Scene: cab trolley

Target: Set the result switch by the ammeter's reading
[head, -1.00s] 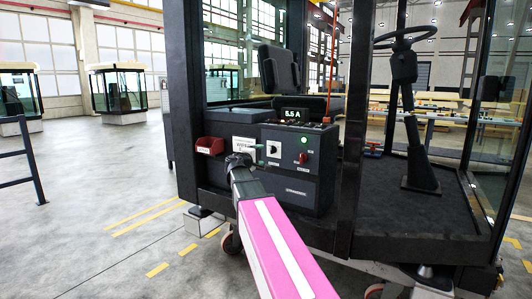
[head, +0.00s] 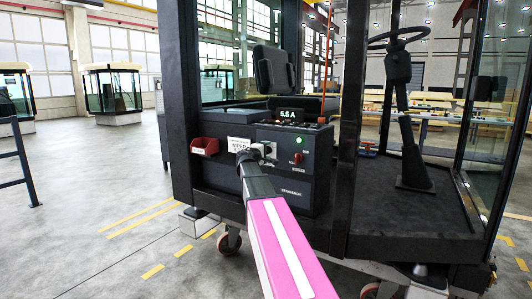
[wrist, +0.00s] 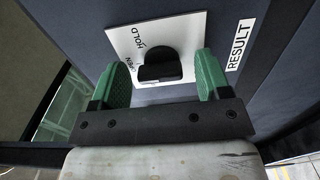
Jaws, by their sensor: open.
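The ammeter display (head: 288,114) sits on top of the dark console and reads 5.5 A. The result switch is a black knob (wrist: 160,72) on a white plate (wrist: 127,40), beside a RESULT label (wrist: 240,45). In the wrist view my gripper (wrist: 162,60) is open, with one green finger on each side of the knob and gaps visible.
A dark cab post (head: 347,150) stands close on the right.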

